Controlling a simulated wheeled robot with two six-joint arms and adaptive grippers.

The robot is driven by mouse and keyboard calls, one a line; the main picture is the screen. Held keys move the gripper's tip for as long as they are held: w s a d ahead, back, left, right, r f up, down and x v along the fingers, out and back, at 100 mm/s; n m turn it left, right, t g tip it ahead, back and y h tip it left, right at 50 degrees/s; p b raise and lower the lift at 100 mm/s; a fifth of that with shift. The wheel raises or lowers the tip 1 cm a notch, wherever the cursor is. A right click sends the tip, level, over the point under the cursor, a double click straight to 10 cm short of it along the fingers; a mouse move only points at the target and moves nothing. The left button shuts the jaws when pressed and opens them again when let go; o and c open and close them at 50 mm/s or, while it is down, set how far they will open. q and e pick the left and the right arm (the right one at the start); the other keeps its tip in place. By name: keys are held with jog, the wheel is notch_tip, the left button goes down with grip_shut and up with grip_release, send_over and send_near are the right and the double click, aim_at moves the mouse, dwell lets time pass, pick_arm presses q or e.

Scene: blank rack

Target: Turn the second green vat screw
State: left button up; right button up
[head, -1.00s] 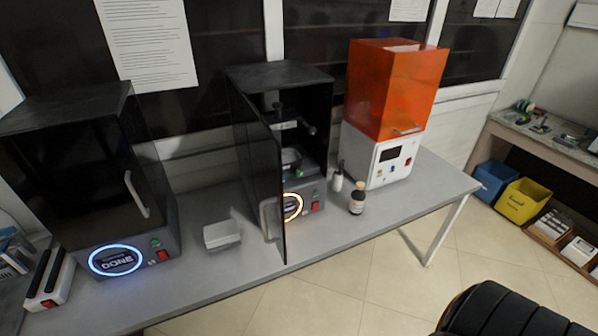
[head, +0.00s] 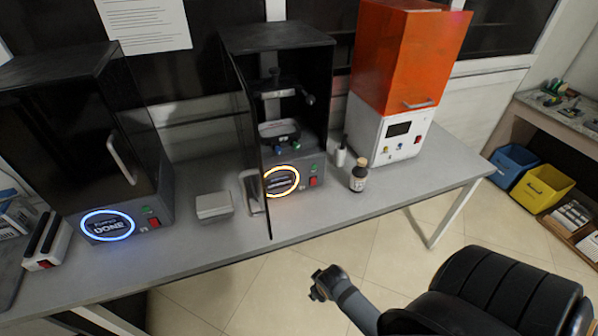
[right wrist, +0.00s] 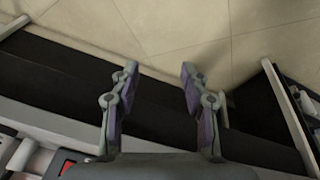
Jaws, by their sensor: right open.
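The middle black printer (head: 278,38) on the bench has its door open on the left side. Inside it, the resin vat (head: 280,129) sits below the build arm (head: 279,92). Small coloured knobs show at the vat's front, one bluish (head: 278,149) and one greener (head: 294,146); their exact colours are hard to tell. My right gripper (head: 318,284) is in front of the bench, low over the floor, apart from the printer. In the right wrist view its two fingers (right wrist: 158,82) are spread with nothing between them. My left gripper is out of view.
A closed black printer (head: 75,130) stands left, and an orange-hooded printer (head: 410,60) right. A brown bottle (head: 359,177), a white bottle (head: 341,156) and a small grey box (head: 213,206) stand on the bench (head: 205,240).

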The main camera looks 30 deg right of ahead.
jog(key=w+d+r+n+t+h, duration=0.25)
jog(key=w+r, duration=0.25)
jog(key=r, duration=0.3)
jog(key=n+t+b, duration=0.1)
jog(key=n+t, duration=1.1)
jog(key=n, duration=1.8)
send_near(297, 148)
jog(key=shift+m+g+h, duration=0.25)
jog(key=shift+m, duration=0.1)
jog(key=x, duration=0.8)
jog(key=shift+w+a+r, duration=0.1)
jog(key=shift+w, duration=0.05)
grip_shut()
